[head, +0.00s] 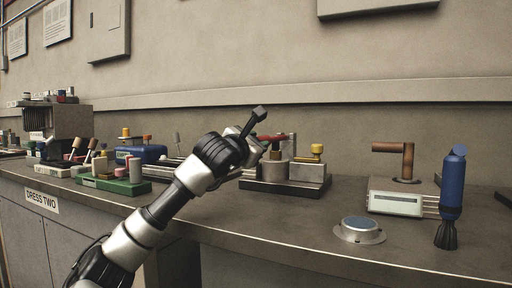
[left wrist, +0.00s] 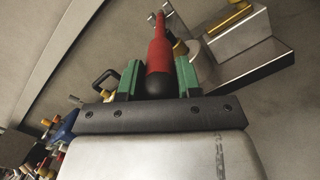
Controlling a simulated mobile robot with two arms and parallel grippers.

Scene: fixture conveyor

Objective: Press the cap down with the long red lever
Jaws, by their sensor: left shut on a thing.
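The long red lever (head: 280,137) is on the metal press fixture (head: 307,172), which stands on a dark base on the bench. In the left wrist view the red lever (left wrist: 158,48) lies between the green finger pads, its black end close to the palm. My left gripper (head: 250,138) is shut on it; the jaws (left wrist: 159,75) also show in the left wrist view. In the head view my arm hides the near end of the lever. A small brownish part (head: 275,153) shows under the lever; I cannot tell if it is the cap. My right gripper is not in view.
A green tray (head: 112,183) stands left. The bench front between is clear.

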